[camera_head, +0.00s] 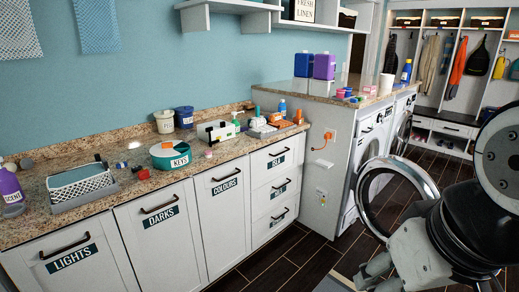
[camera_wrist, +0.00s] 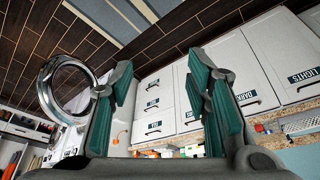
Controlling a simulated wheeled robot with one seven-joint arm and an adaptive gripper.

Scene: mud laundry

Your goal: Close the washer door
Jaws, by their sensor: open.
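The white washer (camera_head: 372,140) stands at the right end of the counter in the head view. Its round door (camera_head: 366,209), a metal ring with a glass middle, is swung open into the aisle. My gripper (camera_head: 372,272) is low in front of the door, toward the camera, and my arm hides part of the door's right side. In the wrist view, which is upside down, the door (camera_wrist: 43,88) is at the left, beyond the left finger. My gripper (camera_wrist: 160,72) is open with nothing between its green-padded fingers. Whether it touches the door cannot be told.
A second front-loader (camera_head: 404,105) stands farther back, its door also open. Drawers and cabinets (camera_head: 222,215) run along the left under a granite counter (camera_head: 120,190) with bins and bottles. Cubbies with coats (camera_head: 455,70) are at the back. Dark tile floor (camera_head: 288,262) is free before the drawers.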

